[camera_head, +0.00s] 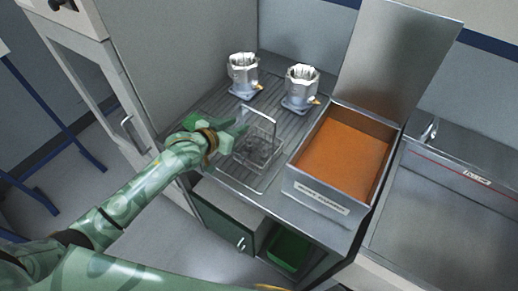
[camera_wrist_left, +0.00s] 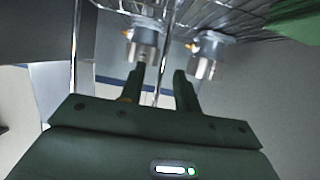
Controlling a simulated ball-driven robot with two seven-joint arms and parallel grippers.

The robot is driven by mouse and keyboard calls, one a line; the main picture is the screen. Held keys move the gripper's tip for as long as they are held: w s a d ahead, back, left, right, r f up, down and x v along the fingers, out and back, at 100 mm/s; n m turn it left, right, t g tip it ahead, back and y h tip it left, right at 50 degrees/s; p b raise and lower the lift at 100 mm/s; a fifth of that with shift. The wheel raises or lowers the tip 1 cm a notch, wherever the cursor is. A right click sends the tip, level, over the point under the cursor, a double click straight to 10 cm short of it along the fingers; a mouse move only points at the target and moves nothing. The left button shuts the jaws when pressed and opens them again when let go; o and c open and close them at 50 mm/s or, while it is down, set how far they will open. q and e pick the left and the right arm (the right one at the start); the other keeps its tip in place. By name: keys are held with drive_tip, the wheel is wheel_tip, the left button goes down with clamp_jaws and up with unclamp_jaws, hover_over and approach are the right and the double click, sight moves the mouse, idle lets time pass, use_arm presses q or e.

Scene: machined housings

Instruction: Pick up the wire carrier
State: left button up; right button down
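The wire carrier (camera_head: 262,155), an open wire basket with a tall arched handle, stands on the grey ribbed drainboard (camera_head: 225,165). My left gripper (camera_head: 241,131) is at the left side of its handle, above the basket. In the left wrist view, which looks upside down, the gripper's two dark fingers (camera_wrist_left: 161,72) are apart, and a thin upright wire of the handle shows between them. I cannot tell whether the wire touches a finger. The carrier's wire mesh (camera_wrist_left: 205,14) crosses the top of that view. My right gripper is out of view.
Two machined housings (camera_head: 243,73) (camera_head: 301,88) stand behind the carrier. An open metal bin (camera_head: 318,200) with an orange inside is close on the right, its lid raised. A sink (camera_head: 450,205) lies farther right. A grey cabinet (camera_head: 115,85) stands left.

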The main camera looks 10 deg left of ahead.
use_arm(q)
drive_tip(key=b+x, duration=0.1)
drive_tip(key=x, duration=0.4)
drive_tip(key=shift+w+f, duration=0.15)
drive_tip(key=shift+w, duration=0.1)
clamp_jaws()
